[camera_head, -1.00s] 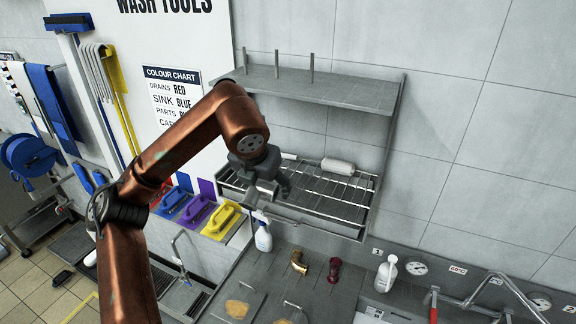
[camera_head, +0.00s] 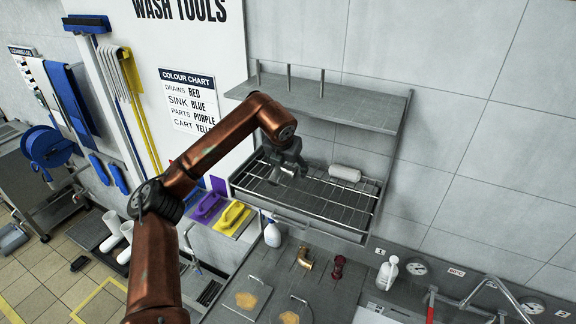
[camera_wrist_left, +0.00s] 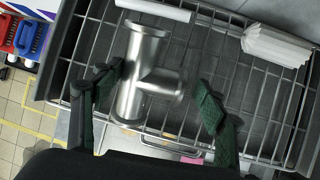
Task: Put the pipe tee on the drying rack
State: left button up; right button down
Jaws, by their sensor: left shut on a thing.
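The pipe tee is a shiny steel fitting; in the left wrist view the pipe tee (camera_wrist_left: 136,85) lies between the fingers of my left gripper (camera_wrist_left: 160,100), which is shut on it. In the head view my left gripper (camera_head: 290,168) is over the left part of the drying rack (camera_head: 337,211), a wire grid in a grey frame on the wall. The rack's bars (camera_wrist_left: 243,97) show below the tee in the wrist view. I cannot tell whether the tee touches the bars. My right gripper is not in view.
A white roll (camera_head: 345,173) lies at the rack's back; a white ribbed piece (camera_wrist_left: 275,45) shows in the wrist view. A shelf (camera_head: 335,105) with upright pegs hangs above. A spray bottle (camera_head: 272,233), brass elbow (camera_head: 305,259) and red fitting (camera_head: 338,267) stand below.

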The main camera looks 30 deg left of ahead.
pick_arm(q)
jog(key=shift+f, duration=0.35)
jog(key=shift+f, duration=0.2)
jog(key=o, duration=1.7)
jog(key=shift+r, duration=0.1)
